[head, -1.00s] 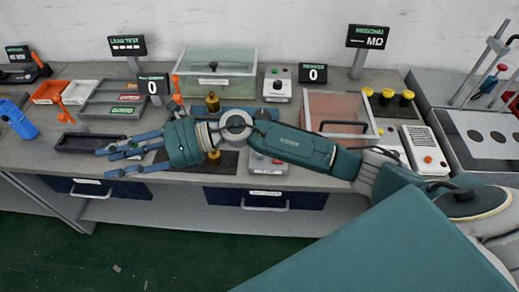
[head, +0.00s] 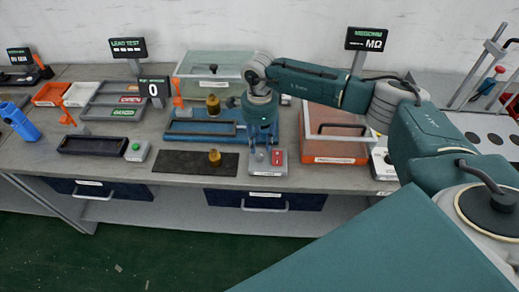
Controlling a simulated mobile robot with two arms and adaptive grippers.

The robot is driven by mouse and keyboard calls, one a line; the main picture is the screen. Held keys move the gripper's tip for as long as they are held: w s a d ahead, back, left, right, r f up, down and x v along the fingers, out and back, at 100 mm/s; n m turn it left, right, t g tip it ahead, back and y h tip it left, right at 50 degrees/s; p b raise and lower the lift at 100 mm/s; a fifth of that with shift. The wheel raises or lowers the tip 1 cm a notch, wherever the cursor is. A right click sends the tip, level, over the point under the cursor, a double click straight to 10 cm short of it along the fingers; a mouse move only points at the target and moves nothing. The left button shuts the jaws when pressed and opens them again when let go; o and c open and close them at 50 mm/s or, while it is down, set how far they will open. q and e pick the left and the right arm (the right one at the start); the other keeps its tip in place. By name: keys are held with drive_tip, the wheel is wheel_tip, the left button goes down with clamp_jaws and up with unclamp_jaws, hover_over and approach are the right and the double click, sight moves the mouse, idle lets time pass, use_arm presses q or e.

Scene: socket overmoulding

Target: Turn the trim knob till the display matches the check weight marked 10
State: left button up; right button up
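My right gripper (head: 263,140) points down just above a small grey box (head: 268,170) with a red part on its top. Its fingers are small and partly lost against the box, so I cannot tell whether they are open or touch anything. No trim knob shows clearly; one on the box may be hidden. A display (head: 154,89) reads 0. One brass weight (head: 214,157) stands on a dark mat (head: 180,163); another brass weight (head: 213,104) stands behind it by the blue fixture (head: 187,130). No mark of 10 is readable. My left gripper is out of view.
A grey box with a green button (head: 137,151) and a black tray (head: 92,145) lie left of the mat. An orange, clear-lidded box (head: 335,148) stands close right of my gripper. A clear-lidded case (head: 215,66) is behind. My arm covers the back right.

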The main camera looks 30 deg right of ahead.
sight(260, 154)
drive_tip(key=shift+f+p, duration=0.5)
drive_tip(key=shift+f, duration=2.2)
clamp_jaws()
